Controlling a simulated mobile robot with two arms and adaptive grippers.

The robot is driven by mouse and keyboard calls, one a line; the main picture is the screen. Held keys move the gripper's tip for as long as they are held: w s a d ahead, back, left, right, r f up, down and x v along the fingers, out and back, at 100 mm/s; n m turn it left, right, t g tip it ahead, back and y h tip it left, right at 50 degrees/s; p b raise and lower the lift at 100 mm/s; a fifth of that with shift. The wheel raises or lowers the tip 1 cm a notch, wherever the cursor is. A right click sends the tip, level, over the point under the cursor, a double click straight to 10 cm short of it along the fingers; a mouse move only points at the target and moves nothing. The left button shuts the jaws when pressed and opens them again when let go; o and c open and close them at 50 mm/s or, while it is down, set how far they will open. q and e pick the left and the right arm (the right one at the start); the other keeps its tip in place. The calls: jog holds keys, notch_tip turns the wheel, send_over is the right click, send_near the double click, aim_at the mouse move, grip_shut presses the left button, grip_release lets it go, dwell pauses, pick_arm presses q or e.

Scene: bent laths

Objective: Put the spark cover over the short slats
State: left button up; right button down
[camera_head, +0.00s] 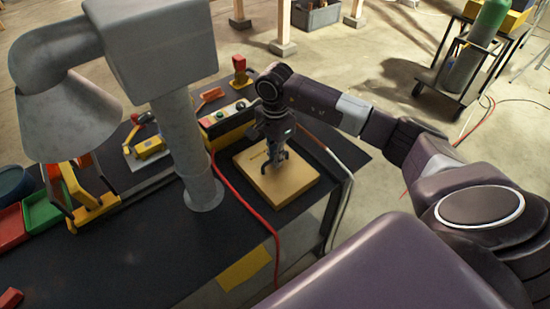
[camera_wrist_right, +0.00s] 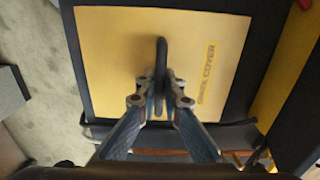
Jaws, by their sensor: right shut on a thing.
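The spark cover (camera_head: 284,188) is a flat yellow box, lettered "SPARK COVER" in the right wrist view (camera_wrist_right: 115,65), with a dark upright handle (camera_wrist_right: 161,55) on top. It is at the right end of the dark bench, near the edge. My right gripper (camera_head: 277,162) is above the cover, pointing down. In the right wrist view its fingers (camera_wrist_right: 160,88) are shut on the handle. I cannot tell whether the cover rests on the bench or hangs just above it. No short slats show; anything under the cover is hidden. My left gripper is not in view.
A grey lamp-like fixture (camera_head: 180,150) stands on the bench left of the cover. A yellow control box (camera_head: 226,124) with buttons is behind the cover. A red cable (camera_head: 240,198) runs past its left side. Red and green bins (camera_head: 44,212) are at the far left. Bare bench lies in front.

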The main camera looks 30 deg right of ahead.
dwell(0.3)
jog(key=c, duration=2)
grip_release()
notch_tip(320, 180, up, 12)
jog(key=shift+r, duration=0.1)
